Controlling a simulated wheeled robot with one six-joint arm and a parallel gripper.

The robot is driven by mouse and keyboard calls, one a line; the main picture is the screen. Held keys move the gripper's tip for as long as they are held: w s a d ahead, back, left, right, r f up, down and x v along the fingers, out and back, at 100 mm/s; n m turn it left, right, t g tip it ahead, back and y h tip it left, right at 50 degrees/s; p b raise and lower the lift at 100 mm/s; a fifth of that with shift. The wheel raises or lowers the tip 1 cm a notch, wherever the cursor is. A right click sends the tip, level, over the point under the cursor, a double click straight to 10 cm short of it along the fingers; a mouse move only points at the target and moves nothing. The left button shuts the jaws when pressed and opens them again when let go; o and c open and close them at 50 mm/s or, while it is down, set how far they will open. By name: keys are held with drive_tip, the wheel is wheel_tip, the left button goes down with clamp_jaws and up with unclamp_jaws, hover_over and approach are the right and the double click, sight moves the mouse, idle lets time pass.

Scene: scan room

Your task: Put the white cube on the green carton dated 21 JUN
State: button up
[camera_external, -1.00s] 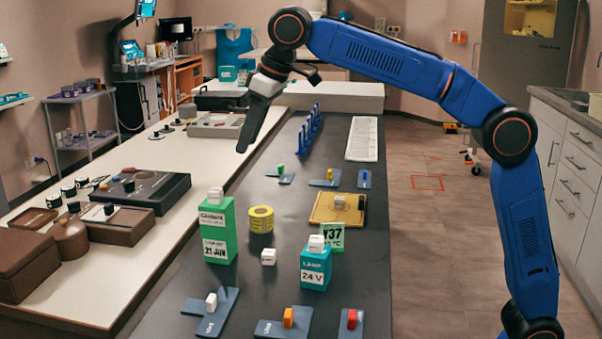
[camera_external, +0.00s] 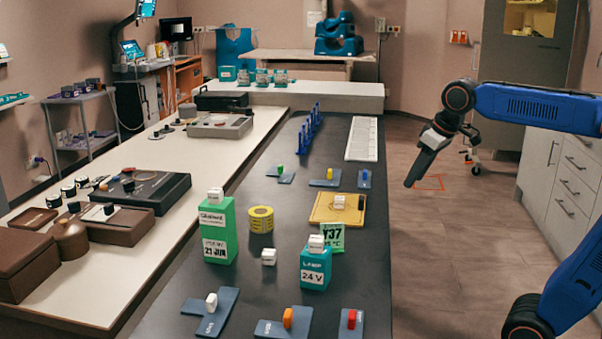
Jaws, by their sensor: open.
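The green carton dated 21 JUN (camera_external: 228,235) stands upright on the dark table, left of the yellow roll. A further white block (camera_external: 316,242) sits on the teal carton (camera_external: 314,277) marked 24 V, and one more (camera_external: 339,201) is on the yellow tray. My gripper (camera_external: 411,181) is open, pointing down over the floor right of the table, well away from every cube. Nothing shows between its fingers.
A second green carton (camera_external: 331,236), marked Y37, stands partly behind the teal one. A yellow roll (camera_external: 260,219) and the yellow tray (camera_external: 326,209) are nearby. A blue rack (camera_external: 307,133) and several grey holders with coloured blocks are on the table.

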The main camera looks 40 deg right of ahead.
drive_tip(key=s+d+f+m, duration=0.1)
drive_tip(key=s+d+f, duration=0.4)
drive_tip(key=s+f, duration=0.3)
drive_tip(key=s+d+f+m+h, duration=0.1)
drive_tip(key=s+d+f+m, duration=0.1)
drive_tip(key=s+d+f, duration=0.4)
wheel_tip(320, 180, down, 4)
drive_tip(key=shift+s+f, duration=0.25)
drive_tip(key=shift+s, duration=0.75)
